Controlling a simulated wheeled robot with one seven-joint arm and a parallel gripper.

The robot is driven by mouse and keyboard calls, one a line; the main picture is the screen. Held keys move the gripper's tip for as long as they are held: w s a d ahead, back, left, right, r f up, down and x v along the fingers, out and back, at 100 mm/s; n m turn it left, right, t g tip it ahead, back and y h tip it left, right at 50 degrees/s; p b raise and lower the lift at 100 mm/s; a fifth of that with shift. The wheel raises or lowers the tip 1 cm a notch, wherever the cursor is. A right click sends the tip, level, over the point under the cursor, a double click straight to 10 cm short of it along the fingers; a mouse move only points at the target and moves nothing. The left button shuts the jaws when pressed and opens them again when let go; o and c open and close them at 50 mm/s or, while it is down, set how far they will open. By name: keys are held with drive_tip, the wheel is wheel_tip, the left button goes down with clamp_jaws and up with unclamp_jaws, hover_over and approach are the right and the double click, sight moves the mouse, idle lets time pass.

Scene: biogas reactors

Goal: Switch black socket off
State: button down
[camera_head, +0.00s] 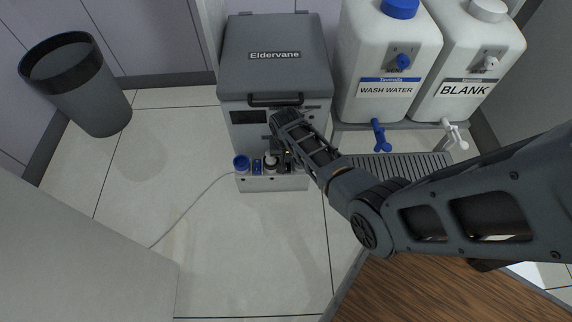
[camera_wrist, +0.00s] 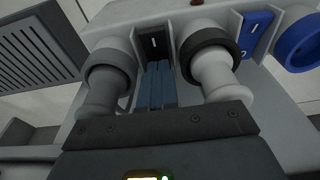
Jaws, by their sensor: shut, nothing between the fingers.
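A pale plug-like body stands in the left socket (camera_wrist: 106,60) and another in the right socket (camera_wrist: 207,45). My gripper (camera_wrist: 157,68) is shut and empty between these two. Its fingertips are at the lower part of the black switch and hide some of it; I cannot tell if they touch. In the head view my gripper (camera_head: 282,158) is at the front panel of the grey Eldervane unit (camera_head: 275,75), and my arm covers the black switch.
Beside the right black socket are a blue rocker switch (camera_wrist: 257,30) and a blue socket (camera_wrist: 299,42). Wash water (camera_head: 388,65) and BLANK (camera_head: 466,65) tanks stand right of the unit, above a drain grate (camera_head: 400,165). A bin (camera_head: 80,90) stands far left. A cable crosses the open floor.

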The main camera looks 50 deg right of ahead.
drive_tip(key=shift+r, duration=0.1)
wheel_tip(320, 180, up, 7)
drive_tip(key=p, duration=0.7)
idle(0.7)
